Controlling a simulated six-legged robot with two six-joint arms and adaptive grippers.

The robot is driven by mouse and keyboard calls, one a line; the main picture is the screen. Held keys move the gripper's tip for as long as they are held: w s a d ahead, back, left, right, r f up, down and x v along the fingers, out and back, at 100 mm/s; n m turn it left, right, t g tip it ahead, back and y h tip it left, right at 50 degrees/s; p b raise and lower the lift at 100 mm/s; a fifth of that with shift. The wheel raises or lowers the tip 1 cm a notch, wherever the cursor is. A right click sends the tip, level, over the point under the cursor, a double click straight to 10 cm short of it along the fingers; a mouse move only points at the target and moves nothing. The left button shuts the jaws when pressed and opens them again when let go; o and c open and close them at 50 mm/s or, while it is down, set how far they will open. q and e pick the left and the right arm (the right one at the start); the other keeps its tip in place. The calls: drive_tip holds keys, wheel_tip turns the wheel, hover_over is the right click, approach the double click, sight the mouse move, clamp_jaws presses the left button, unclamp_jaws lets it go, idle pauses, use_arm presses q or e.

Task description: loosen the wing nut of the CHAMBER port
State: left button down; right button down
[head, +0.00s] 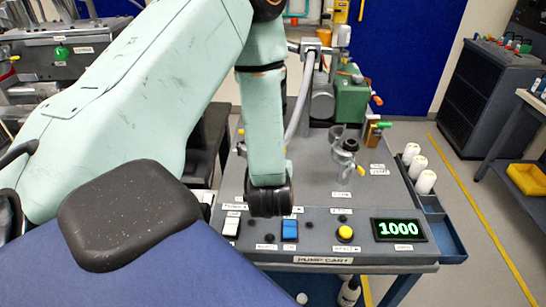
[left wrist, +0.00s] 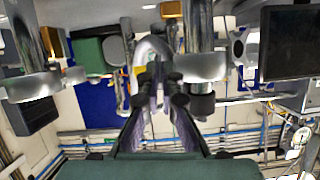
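A shiny metal pipe elbow (left wrist: 152,48) with flanges lies just beyond the tips. I cannot tell whether they touch it. No wing nut is clear there. In the head view my left arm covers the left and middle, and its gripper cannot be made out. A small metal port fitting (head: 346,152) with a dark top and a yellow part stands on the pump cart (head: 310,190). The small labels are unreadable, so I cannot pick out CHAMBER. My right gripper is out of view.
The cart's front panel has a blue switch (head: 290,230), a yellow button (head: 345,233) and a display (head: 398,230) reading 1000. A grey hose (head: 300,100) rises behind my arm. White bottles (head: 418,164) stand in a blue side tray.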

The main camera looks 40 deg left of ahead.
use_arm(q)
drive_tip(key=shift+w+r, duration=0.15)
drive_tip(key=c, duration=1.7)
unclamp_jaws()
drive_tip(key=shift+o, duration=0.7)
